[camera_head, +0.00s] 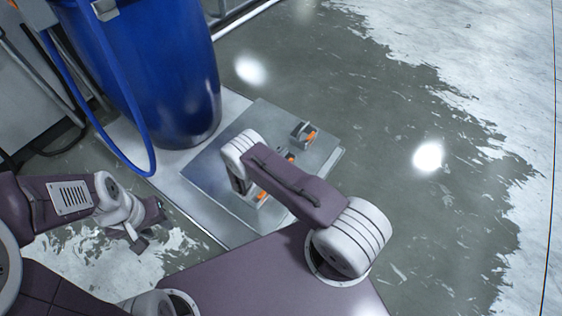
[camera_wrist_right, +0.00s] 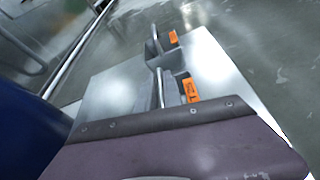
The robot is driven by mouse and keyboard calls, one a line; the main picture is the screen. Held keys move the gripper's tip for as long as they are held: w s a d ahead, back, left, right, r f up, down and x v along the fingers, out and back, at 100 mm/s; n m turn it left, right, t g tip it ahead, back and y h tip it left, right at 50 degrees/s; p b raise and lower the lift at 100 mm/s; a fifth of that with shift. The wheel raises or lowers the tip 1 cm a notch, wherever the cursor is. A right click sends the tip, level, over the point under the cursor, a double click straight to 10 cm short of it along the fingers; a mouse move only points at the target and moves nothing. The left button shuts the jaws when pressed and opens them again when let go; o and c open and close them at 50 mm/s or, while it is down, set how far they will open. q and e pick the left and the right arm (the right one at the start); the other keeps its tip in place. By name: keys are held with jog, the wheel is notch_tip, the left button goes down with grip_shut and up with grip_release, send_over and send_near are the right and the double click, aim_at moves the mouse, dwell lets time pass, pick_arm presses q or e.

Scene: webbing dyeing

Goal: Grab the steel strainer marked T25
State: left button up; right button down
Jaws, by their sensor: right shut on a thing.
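Small grey steel strainers with orange tags stand in a row on a metal platform (camera_head: 213,180). The far strainer (camera_head: 301,131) shows clearly in the head view. A middle orange tag (camera_head: 290,158) and a near orange tag (camera_head: 262,196) show beside my right arm. The wrist view shows a strainer's orange tag (camera_wrist_right: 190,90) and another strainer (camera_wrist_right: 165,58) behind it. No mark is legible. My right arm reaches over the row, and its gripper is shut on a steel strainer. Its fingertips are hidden behind the arm. My left gripper (camera_head: 150,226) is open and empty, left of the platform.
A large blue barrel (camera_head: 160,70) stands at the platform's back left, with a blue hose (camera_head: 107,125) hanging beside it. A white base (camera_head: 150,165) lies under the platform. The grey floor to the right is clear.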

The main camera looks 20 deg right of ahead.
jog(key=shift+s+f, duration=0.15)
jog(key=shift+f, duration=0.1)
notch_tip(320, 180, up, 4)
jog(key=p, duration=0.3)
jog(key=shift+r+p, duration=0.25)
jog(key=shift+p, duration=0.15)
jog(key=s+a+r+p, duration=0.2)
jog(key=s+r+p, duration=0.4)
jog(key=s, duration=0.5)
jog(key=shift+a+r+p, duration=0.35)
jog(key=shift+a+p, duration=0.05)
jog(key=shift+p, duration=0.15)
